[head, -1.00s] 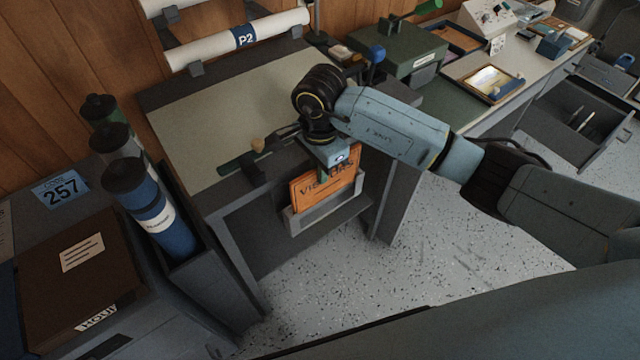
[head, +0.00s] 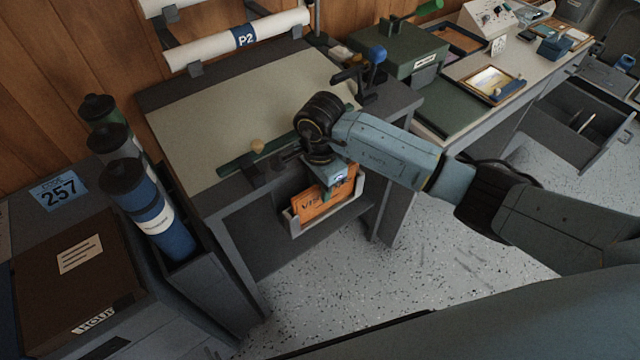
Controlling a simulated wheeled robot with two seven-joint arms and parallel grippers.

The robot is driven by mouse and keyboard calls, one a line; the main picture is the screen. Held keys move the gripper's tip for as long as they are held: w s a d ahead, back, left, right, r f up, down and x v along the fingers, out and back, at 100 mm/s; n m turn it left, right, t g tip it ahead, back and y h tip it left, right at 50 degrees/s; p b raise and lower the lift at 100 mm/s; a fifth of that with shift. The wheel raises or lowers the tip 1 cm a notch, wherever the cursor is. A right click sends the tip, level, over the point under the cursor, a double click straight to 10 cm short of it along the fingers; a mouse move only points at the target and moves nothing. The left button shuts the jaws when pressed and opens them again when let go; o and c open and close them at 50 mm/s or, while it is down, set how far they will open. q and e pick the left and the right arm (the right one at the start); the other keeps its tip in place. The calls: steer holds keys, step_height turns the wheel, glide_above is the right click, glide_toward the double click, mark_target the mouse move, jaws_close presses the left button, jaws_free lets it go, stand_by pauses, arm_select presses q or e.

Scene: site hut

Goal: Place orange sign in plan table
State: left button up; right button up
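The orange sign (head: 312,202) with dark lettering stands in a grey open-topped holder (head: 322,217) on the front of the plan table (head: 235,115). Its lower part is hidden behind the holder's front wall. My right gripper (head: 340,184) points down at the sign's upper edge and appears shut on it; the fingertips are small and partly hidden. My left gripper is not in view.
A green straightedge (head: 240,160) lies along the table's front edge. Capped tubes (head: 155,215) stand in a bin at left. A green case (head: 398,50) and open drawer (head: 582,125) are at right. Speckled floor is clear in front.

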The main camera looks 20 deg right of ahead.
steer(key=shift+r, duration=0.15)
step_height(320, 180, up, 12)
steer(key=shift+p, duration=0.4)
stand_by(0.3)
